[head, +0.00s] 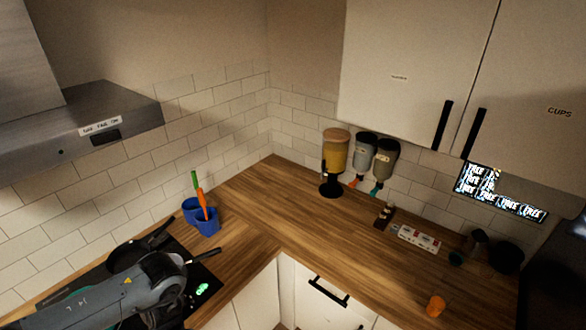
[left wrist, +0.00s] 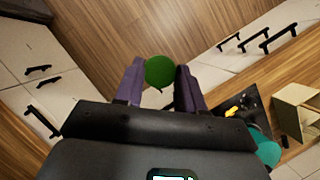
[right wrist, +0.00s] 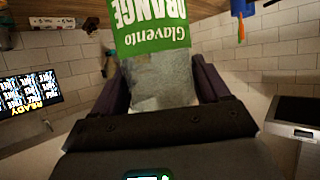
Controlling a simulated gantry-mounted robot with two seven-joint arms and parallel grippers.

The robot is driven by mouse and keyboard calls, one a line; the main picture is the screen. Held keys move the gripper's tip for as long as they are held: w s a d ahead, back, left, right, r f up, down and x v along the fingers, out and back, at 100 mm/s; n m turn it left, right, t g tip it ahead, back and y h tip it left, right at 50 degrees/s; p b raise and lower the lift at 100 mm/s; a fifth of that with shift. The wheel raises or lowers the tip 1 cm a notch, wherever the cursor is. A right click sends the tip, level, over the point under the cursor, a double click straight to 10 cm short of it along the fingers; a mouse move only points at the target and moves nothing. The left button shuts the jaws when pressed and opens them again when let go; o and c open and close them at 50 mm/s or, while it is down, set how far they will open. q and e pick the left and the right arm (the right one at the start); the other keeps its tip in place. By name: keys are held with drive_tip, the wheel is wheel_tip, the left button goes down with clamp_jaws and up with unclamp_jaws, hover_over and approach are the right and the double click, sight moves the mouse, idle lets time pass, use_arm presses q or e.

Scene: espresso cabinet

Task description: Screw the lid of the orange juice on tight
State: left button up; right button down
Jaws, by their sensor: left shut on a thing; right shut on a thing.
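In the left wrist view my left gripper (left wrist: 160,82) is shut on a round green lid (left wrist: 160,71), its purple fingers on either side. Only the lid's flat face shows, and no bottle shows around it. In the right wrist view my right gripper (right wrist: 160,84) is shut on the orange juice bottle (right wrist: 158,78). The bottle has a greyish, see-through body and a green label reading "Glavento ORANGE", upside down in this view. Its top end is not in view, so I cannot tell whether the lid sits on it. Neither gripper shows in the head view.
A wooden counter (head: 300,210) runs along the tiled walls. It carries blue utensil holders (head: 203,219), a dispenser (head: 334,155) and an orange cup (head: 435,304). The hob (head: 202,281) with pans is at lower left. The counter's middle is mostly clear.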

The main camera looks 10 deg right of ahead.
drive_tip(key=shift+r, duration=0.1)
drive_tip(key=a+r+n+g+y, duration=0.1)
drive_tip(key=a+r+n+y, duration=0.3)
drive_tip(key=a, duration=0.3)
drive_tip(key=w+a+r+n+g+y, duration=0.1)
drive_tip(key=a+r+n+g+y, duration=0.1)
drive_tip(key=a+r+n+y, duration=0.2)
drive_tip(key=a+r, duration=0.2)
drive_tip(key=a, duration=0.2)
drive_tip(key=shift+a+r, duration=0.2)
drive_tip(key=shift+w, duration=0.1)
use_arm(q)
drive_tip(key=shift+r, duration=0.1)
